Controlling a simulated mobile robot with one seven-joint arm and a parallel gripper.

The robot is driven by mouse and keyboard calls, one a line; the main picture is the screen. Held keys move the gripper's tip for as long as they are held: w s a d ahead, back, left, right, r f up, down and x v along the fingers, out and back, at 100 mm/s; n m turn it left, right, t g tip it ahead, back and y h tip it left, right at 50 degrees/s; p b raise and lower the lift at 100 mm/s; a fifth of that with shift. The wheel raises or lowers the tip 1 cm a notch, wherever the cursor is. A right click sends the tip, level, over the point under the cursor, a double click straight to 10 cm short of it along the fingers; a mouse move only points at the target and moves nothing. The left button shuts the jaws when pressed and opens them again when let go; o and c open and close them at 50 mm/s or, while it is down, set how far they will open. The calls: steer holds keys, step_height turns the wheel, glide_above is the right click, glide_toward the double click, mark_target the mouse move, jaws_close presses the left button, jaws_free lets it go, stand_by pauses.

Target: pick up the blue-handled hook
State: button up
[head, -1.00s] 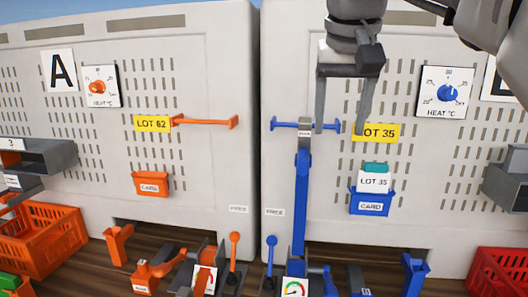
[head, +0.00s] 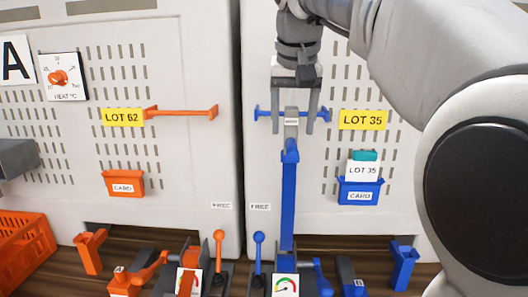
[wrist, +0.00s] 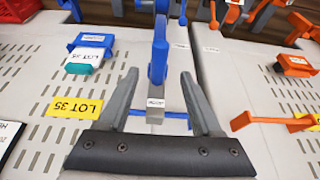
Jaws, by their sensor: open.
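The blue-handled hook (head: 288,205) hangs upright from a blue rail (head: 262,113) on the right-hand panel. Its grey top with a small white label (head: 291,122) is at the rail, and its long blue handle runs down toward the floor-level parts. My gripper (head: 293,124) is open, with one finger on each side of the hook's grey top. In the wrist view, the hook (wrist: 158,60) stands between the two open fingers (wrist: 160,80). I cannot tell whether either finger touches it.
A yellow LOT 35 sign (head: 362,120) and a blue card holder (head: 359,192) are right of the hook. An orange rail (head: 182,113) is on the left panel. Blue and orange levers (head: 258,250) and a gauge (head: 285,286) stand below.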

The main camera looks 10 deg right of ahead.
mark_target(292, 145)
steer(key=x, duration=0.8)
steer(key=shift+w+d+r, duration=0.1)
steer(key=shift+w+d, duration=0.05)
steer(key=shift+w, duration=0.15)
jaws_close()
